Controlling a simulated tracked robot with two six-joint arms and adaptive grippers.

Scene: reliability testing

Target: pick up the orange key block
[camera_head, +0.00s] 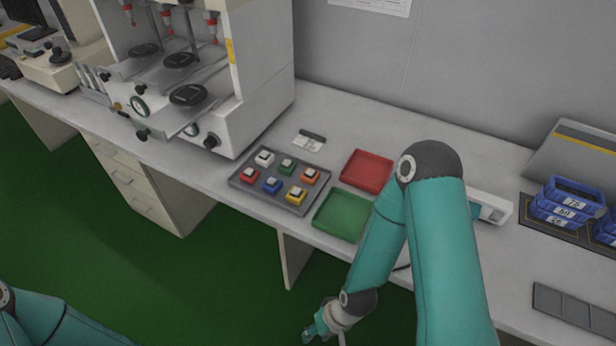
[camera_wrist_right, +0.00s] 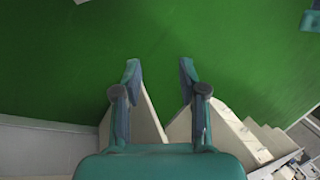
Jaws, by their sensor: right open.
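The orange key block (camera_head: 310,175) sits at the right side of a dark grey tray (camera_head: 238,181) on the bench. Other key blocks share the tray: white (camera_head: 264,158), green (camera_head: 287,166), red (camera_head: 250,175), blue (camera_head: 271,185) and yellow (camera_head: 296,195). My right gripper (camera_head: 318,332) is low in front of the bench edge, over the green floor, well away from the tray. In the right wrist view its two fingers (camera_wrist_right: 160,72) are apart with nothing between them. My left gripper is out of view; only part of my left arm shows at the lower left.
A red tray (camera_head: 367,170) and a green tray (camera_head: 342,216) lie right of the key tray. A white test machine (camera_head: 262,75) stands behind it on the left. Blue bins (camera_head: 568,203) stand at the right. My right arm crosses the bench right of the green tray.

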